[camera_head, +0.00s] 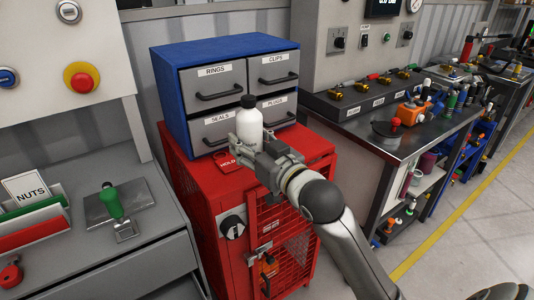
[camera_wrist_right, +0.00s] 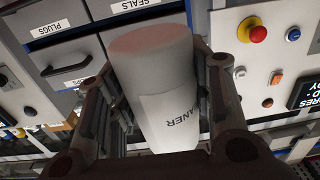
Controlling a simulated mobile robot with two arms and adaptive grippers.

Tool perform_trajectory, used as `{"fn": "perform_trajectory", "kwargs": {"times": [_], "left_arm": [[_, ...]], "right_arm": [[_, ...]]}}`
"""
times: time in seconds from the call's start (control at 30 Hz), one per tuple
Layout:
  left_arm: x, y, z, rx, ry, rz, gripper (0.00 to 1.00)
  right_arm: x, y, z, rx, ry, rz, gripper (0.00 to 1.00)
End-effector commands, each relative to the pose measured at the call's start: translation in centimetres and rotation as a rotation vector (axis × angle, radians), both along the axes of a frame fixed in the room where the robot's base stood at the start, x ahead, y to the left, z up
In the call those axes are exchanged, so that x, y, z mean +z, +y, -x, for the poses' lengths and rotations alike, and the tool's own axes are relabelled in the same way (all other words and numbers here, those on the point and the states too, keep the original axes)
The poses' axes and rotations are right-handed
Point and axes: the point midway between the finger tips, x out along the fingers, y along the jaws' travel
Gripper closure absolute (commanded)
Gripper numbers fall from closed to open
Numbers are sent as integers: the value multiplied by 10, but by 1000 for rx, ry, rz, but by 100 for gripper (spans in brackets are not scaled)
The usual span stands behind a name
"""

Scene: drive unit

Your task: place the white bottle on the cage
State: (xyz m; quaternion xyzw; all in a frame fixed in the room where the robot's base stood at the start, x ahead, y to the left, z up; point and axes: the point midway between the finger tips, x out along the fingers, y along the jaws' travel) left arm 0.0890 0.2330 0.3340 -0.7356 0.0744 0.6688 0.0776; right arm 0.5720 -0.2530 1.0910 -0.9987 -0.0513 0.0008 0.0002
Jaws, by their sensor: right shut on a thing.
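The white bottle (camera_head: 249,124) has a black cap and is upright in the head view. My right gripper (camera_head: 251,143) is shut on its lower part, over the top of the red cage (camera_head: 284,240). The gripper hides the bottle's base there, so I cannot tell whether it touches the cage top. In the right wrist view the bottle (camera_wrist_right: 155,80) lies between the two fingers of my right gripper (camera_wrist_right: 163,95), with part of a label showing. My left gripper is not in view.
A blue cabinet (camera_head: 220,49) with grey labelled drawers stands on the back of the cage, close behind the bottle. A red tag (camera_head: 228,163) lies at the left of the cage top. Grey benches stand on both sides; the right one (camera_head: 345,127) holds several tools.

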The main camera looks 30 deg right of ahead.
Motion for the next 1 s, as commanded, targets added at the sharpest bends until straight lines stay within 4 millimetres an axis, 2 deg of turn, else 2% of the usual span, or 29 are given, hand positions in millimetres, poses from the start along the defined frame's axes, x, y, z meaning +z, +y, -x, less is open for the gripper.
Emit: {"fn": "perform_trajectory", "kwargs": {"times": [0.47,0.6,0.73,1.0], "left_arm": [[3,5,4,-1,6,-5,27],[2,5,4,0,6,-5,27],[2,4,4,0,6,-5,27],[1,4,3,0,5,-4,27]], "right_arm": [[-37,-44,-76,-5,1,2,86],[-63,-53,-93,-5,2,1,86],[-80,-60,-106,-3,1,1,86],[-95,-66,-118,-2,0,1,86]]}}
